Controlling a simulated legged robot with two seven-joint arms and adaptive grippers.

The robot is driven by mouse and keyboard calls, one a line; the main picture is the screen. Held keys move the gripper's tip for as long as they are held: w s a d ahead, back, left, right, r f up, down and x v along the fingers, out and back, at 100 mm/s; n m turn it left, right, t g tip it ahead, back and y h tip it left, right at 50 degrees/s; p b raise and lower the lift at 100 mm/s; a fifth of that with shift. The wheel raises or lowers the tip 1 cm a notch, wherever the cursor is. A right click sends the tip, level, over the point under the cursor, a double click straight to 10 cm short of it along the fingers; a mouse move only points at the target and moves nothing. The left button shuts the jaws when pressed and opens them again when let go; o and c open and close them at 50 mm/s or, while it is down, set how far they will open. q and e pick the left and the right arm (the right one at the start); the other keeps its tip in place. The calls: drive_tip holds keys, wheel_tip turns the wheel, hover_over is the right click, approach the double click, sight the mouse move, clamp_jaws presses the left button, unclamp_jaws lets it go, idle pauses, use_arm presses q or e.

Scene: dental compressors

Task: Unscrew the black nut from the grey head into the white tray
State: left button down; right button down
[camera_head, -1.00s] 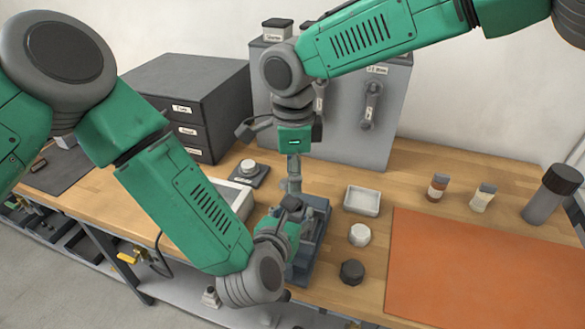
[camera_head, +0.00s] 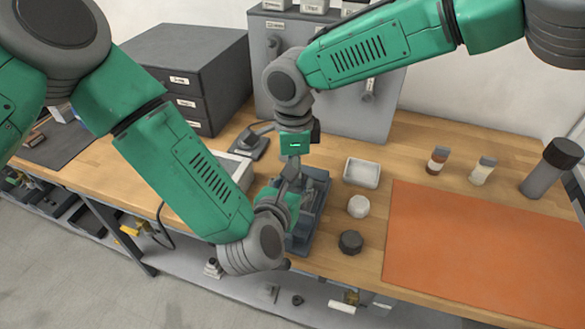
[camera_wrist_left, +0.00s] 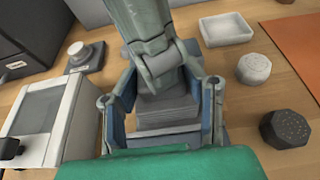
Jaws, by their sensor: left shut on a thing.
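The white tray (camera_head: 361,172) is on the bench, empty; it also shows in the left wrist view (camera_wrist_left: 227,29). A grey finned block, apparently the grey head (camera_wrist_left: 167,119), lies between the fingers of my left gripper (camera_wrist_left: 160,100). In the head view my left gripper (camera_head: 282,198) is low at the dark blue-grey holder (camera_head: 318,190), shut, its grip partly hidden by its arm. My right gripper (camera_head: 291,172) points down from above, close to the left one; its fingertips are hard to make out. I cannot make out the black nut on the head.
A white round cap (camera_head: 357,207) and a dark faceted knob (camera_head: 350,241) stand right of the holder. An orange mat (camera_head: 480,250) covers the right bench. Two small bottles and a grey cylinder (camera_head: 552,182) stand behind it. A dark drawer cabinet (camera_head: 190,80) stands back left.

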use_arm(q)
drive_tip(key=shift+d, duration=0.1)
use_arm(e)
drive_tip(key=c, duration=1.3)
unclamp_jaws()
drive_tip(key=shift+d+r, duration=0.1)
drive_tip(key=shift+r, duration=3.65)
drive_tip(key=shift+c, duration=0.3)
wheel_tip(320, 180, down, 8)
drive_tip(key=shift+r, duration=0.2)
clamp_jaws()
drive_tip(key=shift+o, duration=0.4)
unclamp_jaws()
